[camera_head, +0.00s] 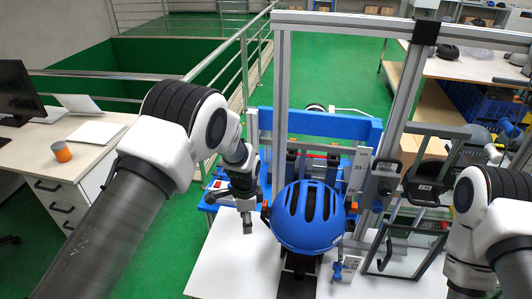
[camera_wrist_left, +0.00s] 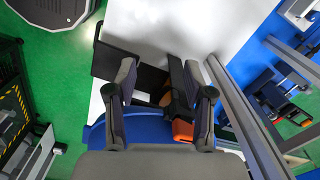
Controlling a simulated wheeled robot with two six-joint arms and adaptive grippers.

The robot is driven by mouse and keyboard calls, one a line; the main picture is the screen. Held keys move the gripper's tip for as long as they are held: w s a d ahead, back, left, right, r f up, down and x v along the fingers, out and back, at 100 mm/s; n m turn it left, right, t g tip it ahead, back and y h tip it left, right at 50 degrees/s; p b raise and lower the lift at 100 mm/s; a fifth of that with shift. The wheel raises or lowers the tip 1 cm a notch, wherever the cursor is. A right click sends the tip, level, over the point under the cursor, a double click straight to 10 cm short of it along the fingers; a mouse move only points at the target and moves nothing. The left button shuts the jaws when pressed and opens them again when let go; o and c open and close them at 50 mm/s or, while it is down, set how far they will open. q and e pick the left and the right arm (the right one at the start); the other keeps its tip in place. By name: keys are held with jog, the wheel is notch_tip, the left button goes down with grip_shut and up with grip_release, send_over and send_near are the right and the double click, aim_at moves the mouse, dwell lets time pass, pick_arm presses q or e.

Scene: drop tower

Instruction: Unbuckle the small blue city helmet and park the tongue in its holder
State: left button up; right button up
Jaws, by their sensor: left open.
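The blue helmet (camera_head: 308,217) with dark vents sits upright at the drop tower, over a black support (camera_head: 297,284). My left gripper (camera_head: 247,228) is open, just left of the helmet and pointing down, apart from it in the head view. In the left wrist view its two fingers (camera_wrist_left: 160,82) stand apart, with a dark bar ending in an orange piece (camera_wrist_left: 182,131) behind them. The blue shell (camera_wrist_left: 142,131) shows below, partly hidden by the gripper.
Metal posts (camera_head: 281,100) of the tower frame rise close behind and right of the helmet. A grey latch box (camera_head: 381,186) and a tilted frame (camera_head: 425,190) stand to the right. The white tabletop (camera_head: 235,265) is clear at front left. My right arm is at the right edge.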

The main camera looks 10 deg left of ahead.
pick_arm(q)
jog(key=w+d+r+m+p, duration=0.1)
jog(key=w+d+r+m, duration=0.15)
jog(key=r, duration=0.45)
jog(key=w+d+r+m+p, duration=0.1)
jog(key=w+d+r+m, duration=0.15)
jog(key=r, duration=0.55)
send_over(265, 202)
jog(key=shift+n, duration=0.3)
notch_tip(265, 202, down, 6)
jog(key=shift+d+f, duration=0.1)
notch_tip(265, 202, down, 6)
jog(key=b, duration=0.3)
pick_arm(e)
jog(key=shift+r, duration=0.15)
pick_arm(q)
jog(key=shift+s, duration=0.1)
jog(key=c, duration=0.8)
jog(key=shift+c, duration=0.2)
